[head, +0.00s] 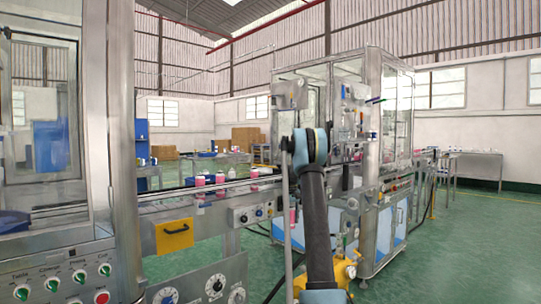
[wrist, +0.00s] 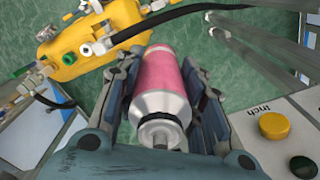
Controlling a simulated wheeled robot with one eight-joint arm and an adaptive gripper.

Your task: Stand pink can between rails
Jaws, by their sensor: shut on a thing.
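In the wrist view, my gripper (wrist: 160,72) is shut on a pink can (wrist: 160,75), with one finger along each side. The can's silver shoulder and narrow neck face the camera. Its far end is over the green floor, clear of any support I can see. In the head view, my arm hides most of the gripper, and a pink patch shows just left of the arm; I cannot tell if it is the held can. The rails (head: 160,202) run along the conveyor at left centre, with several pink cans (head: 220,178) standing on it.
A yellow device (wrist: 95,45) with hoses and fittings is at upper left in the wrist view. A panel with a yellow button (wrist: 273,125) is at right. In the head view, a glass-walled machine (head: 398,110) stands behind my arm. Green floor is open at right.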

